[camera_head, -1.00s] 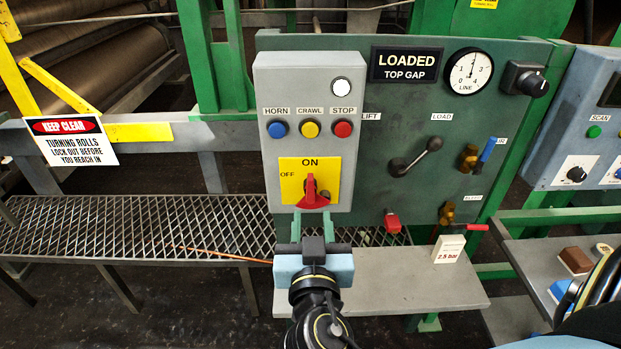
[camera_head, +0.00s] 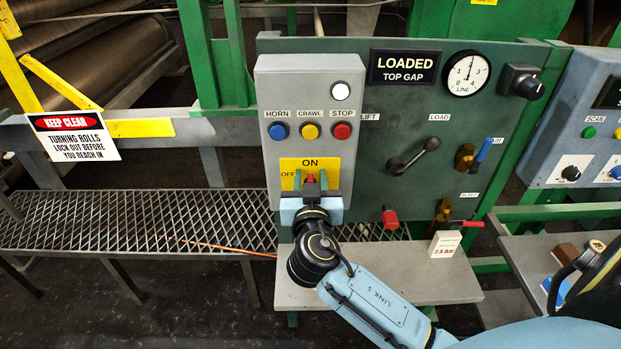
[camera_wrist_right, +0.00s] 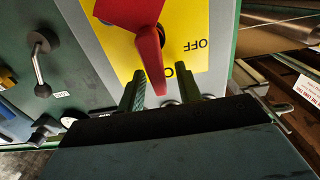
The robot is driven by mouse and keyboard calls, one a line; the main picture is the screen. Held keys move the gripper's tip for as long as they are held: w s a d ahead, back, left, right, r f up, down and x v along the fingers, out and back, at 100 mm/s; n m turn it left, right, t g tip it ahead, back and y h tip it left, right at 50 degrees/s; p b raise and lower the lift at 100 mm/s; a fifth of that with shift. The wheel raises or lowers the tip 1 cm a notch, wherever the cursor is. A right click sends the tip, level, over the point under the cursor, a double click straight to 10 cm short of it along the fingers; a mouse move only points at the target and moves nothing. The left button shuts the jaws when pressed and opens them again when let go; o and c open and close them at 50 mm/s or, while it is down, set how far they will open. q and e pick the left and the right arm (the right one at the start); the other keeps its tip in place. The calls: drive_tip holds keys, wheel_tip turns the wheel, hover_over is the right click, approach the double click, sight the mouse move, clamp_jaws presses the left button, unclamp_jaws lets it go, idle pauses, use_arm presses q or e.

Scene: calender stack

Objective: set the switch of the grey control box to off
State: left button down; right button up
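The grey control box (camera_head: 346,116) stands upright on the green panel, with a yellow plate (camera_head: 288,164) marked ON at top and OFF at left. Its red switch handle (camera_head: 310,177) points up towards ON; my gripper hides most of it. In the right wrist view, which sees the box upside down, the red handle (camera_wrist_right: 150,57) reaches down between my fingers. My right gripper (camera_head: 310,183) is in front of the plate, one finger on each side of the handle. In the wrist view the gripper (camera_wrist_right: 159,78) is open, with gaps beside the handle. My left gripper is not in view.
Horn, crawl and stop buttons (camera_head: 310,131) sit just above the plate. The lever (camera_head: 413,156), red-handled valve (camera_head: 459,222) and a white 2.5 bar block (camera_head: 444,244) are to the right. A grey shelf (camera_head: 400,284) lies below, and a mesh walkway (camera_head: 110,222) at left.

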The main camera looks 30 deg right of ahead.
clamp_jaws()
drive_tip(key=shift+a, duration=0.1)
drive_tip(key=n, duration=0.2)
drive_tip(key=a+n, duration=0.1)
drive_tip(key=shift+w+f+n, duration=0.1)
drive_tip(key=shift+w+n, duration=0.25)
drive_tip(key=shift+n, duration=0.05)
drive_tip(key=n, duration=0.3)
drive_tip(key=w+a+f+n, duration=0.1)
drive_tip(key=n, duration=0.2)
drive_tip(key=a+f+n, duration=0.1)
drive_tip(key=n, duration=0.2)
drive_tip(key=shift+w, duration=0.15)
drive_tip(key=n, duration=0.1)
drive_tip(key=f+n, duration=0.1)
drive_tip(key=n, duration=0.1)
drive_tip(key=f+n, duration=0.1)
drive_tip(key=n, duration=0.1)
drive_tip(key=shift+w+a+p, duration=0.1)
drive_tip(key=shift+a+p, duration=0.2)
drive_tip(key=shift+p, duration=0.1)
drive_tip(key=shift+f+n, duration=0.1)
drive_tip(key=shift+n, duration=0.2)
